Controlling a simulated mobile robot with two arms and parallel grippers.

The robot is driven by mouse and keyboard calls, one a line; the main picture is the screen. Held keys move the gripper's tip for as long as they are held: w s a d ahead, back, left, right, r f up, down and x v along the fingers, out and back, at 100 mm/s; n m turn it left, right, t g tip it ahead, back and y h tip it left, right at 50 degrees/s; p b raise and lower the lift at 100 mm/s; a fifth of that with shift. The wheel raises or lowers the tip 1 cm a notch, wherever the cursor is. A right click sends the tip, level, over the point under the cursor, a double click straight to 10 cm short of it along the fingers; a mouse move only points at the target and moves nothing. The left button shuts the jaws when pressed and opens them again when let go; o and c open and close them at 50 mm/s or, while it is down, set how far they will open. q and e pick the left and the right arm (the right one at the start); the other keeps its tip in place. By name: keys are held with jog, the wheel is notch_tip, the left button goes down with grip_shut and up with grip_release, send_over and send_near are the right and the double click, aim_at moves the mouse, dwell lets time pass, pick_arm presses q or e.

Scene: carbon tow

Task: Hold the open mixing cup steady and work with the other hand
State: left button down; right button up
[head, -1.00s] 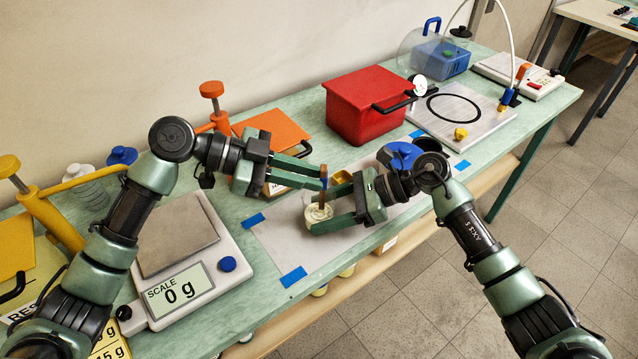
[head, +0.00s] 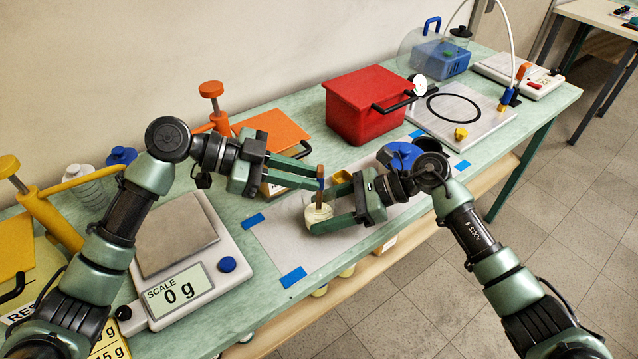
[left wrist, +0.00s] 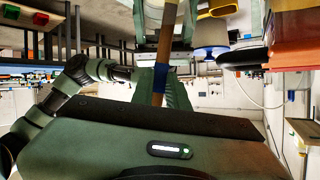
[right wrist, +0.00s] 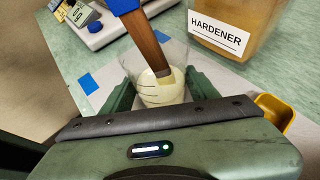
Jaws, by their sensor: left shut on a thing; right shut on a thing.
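The clear mixing cup (head: 318,214) stands on the white sheet, with pale cream liquid inside. It also shows in the right wrist view (right wrist: 160,88). My right gripper (head: 335,213) is shut around the cup's sides. My left gripper (head: 318,178) is above the cup, shut on a wooden stirring stick at its blue band. The stick (right wrist: 146,42) reaches down into the cup, its lower end in the liquid and tilted in the right wrist view. The stick and blue band also show between the left fingers in the left wrist view (left wrist: 160,72).
The orange container labelled HARDENER (right wrist: 232,22) stands close behind the cup. A small yellow tray (right wrist: 275,115) is beside it. The scale (head: 180,235) reads 0 g at left. A red box (head: 365,105) stands behind. Blue tape (head: 293,277) marks the sheet's corners (head: 275,240).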

pick_arm(q)
notch_tip(320, 180, up, 8)
jog(key=s, duration=0.1)
jog(key=shift+s+r, duration=0.15)
jog(key=shift+s, duration=0.15)
dwell(0.5)
dwell(0.5)
jog(key=shift+r, duration=2.5)
notch_tip(320, 180, up, 10)
jog(key=s+a, duration=0.8)
jog(key=a, duration=0.1)
